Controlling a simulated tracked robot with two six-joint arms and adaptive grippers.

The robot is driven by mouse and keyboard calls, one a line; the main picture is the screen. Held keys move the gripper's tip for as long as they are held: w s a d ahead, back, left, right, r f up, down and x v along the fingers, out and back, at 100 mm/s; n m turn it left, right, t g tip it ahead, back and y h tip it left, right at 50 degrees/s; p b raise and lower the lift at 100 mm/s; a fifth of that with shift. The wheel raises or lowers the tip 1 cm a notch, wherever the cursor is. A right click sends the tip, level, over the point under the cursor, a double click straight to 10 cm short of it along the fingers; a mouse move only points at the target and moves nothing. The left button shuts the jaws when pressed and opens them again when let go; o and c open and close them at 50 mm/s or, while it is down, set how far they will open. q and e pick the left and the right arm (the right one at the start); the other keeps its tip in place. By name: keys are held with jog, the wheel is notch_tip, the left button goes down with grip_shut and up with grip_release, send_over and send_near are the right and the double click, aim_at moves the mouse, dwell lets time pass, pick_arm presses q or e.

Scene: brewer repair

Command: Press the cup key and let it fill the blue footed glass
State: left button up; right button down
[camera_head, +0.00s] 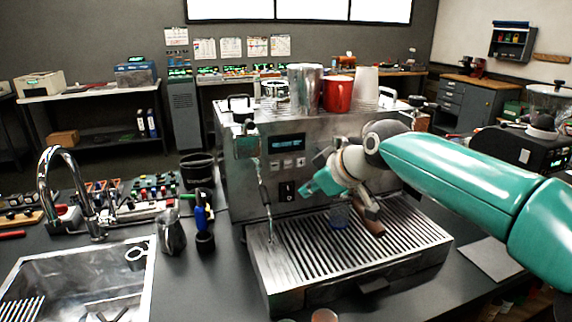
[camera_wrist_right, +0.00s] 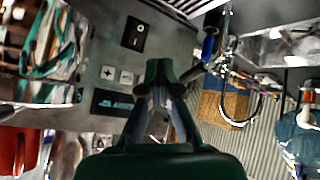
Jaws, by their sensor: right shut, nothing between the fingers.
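The brewer (camera_head: 235,175) has a row of small keys (camera_head: 287,163) under its lit display (camera_head: 287,142). In the right wrist view a plus key (camera_wrist_right: 107,72) and a minus key (camera_wrist_right: 126,77) show; I cannot make out the cup key there, and the gripper covers part of the panel. The blue footed glass (camera_head: 339,215) stands on the drip tray (camera_head: 285,270), below my right wrist and partly hidden by it. My right gripper (camera_head: 306,189) is shut and empty, close in front of the panel, right of the power switch (camera_head: 287,191). My left gripper is out of view.
A steel cup (camera_head: 305,88), a red mug (camera_head: 338,95) and a white cup (camera_head: 366,88) stand on the brewer. The steam wand (camera_head: 265,190) hangs at its left. A steel pitcher (camera_head: 171,232) and a sink (camera_head: 85,285) are further left.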

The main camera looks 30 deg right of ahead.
aim_at(288, 164)
jog(key=shift+w, duration=0.1)
jog(key=w+d+p, duration=0.2)
jog(key=w+p, duration=0.3)
jog(key=w, duration=0.3)
jog(key=shift+w, duration=0.2)
jog(key=shift+w+p, duration=0.1)
jog(key=shift+p, duration=0.3)
dwell(1.0)
jog(key=shift+w+d, duration=0.1)
jog(key=shift+w, duration=0.2)
